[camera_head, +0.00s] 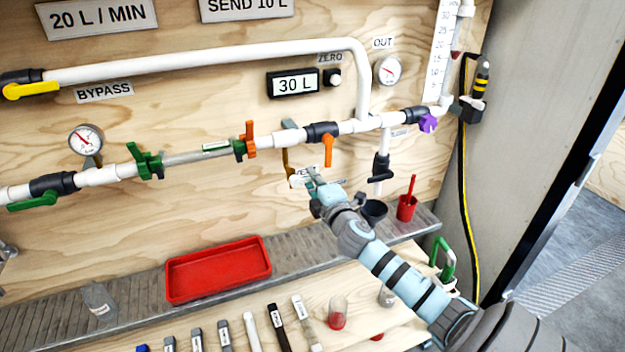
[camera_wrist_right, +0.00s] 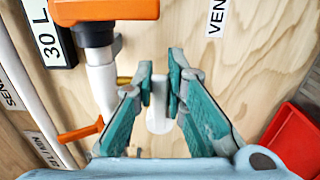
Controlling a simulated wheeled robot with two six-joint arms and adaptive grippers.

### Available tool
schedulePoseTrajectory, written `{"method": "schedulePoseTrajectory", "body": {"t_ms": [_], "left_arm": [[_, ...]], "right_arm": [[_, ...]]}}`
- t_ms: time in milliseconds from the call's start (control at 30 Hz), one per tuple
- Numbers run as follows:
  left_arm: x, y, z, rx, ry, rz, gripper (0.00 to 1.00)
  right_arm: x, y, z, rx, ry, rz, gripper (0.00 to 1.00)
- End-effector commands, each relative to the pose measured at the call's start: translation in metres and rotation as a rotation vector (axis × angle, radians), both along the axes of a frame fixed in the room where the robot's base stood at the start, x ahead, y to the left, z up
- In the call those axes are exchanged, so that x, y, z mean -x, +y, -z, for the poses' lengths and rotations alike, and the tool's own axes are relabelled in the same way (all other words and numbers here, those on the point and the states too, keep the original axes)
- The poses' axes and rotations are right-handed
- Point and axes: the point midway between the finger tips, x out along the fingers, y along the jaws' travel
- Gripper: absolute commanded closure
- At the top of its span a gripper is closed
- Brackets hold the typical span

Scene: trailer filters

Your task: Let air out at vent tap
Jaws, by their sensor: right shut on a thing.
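In the head view, the vent tap's thin brass tube (camera_head: 286,161) comes down from the white pipe beside the orange-handled valve (camera_head: 328,149). Part of the "VENT" label (camera_wrist_right: 216,18) shows above right. Which way the tap is turned cannot be told. My left gripper is not in view.
A 30 L display (camera_head: 292,83) and an OUT gauge (camera_head: 387,71) are on the board above. A black funnel (camera_head: 374,211), a red cup (camera_head: 407,203) and a red tray (camera_head: 218,270) are below. Several tools lie on the bench in front.

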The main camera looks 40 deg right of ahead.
Motion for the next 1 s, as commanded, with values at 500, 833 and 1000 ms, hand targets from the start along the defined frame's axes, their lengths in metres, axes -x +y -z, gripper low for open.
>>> {"method": "schedulePoseTrajectory", "body": {"t_ms": [500,833,1000], "left_arm": [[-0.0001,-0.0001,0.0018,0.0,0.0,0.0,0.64],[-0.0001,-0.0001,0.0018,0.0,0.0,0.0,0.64],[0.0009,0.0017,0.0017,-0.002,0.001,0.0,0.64]], "right_arm": [[0.0005,-0.0002,0.0034,-0.032,-0.006,0.001,1.0],[0.0002,-0.0001,0.0024,-0.029,-0.007,0.001,0.67],[0.0023,0.0008,0.0021,-0.028,-0.008,0.0,0.67]]}}
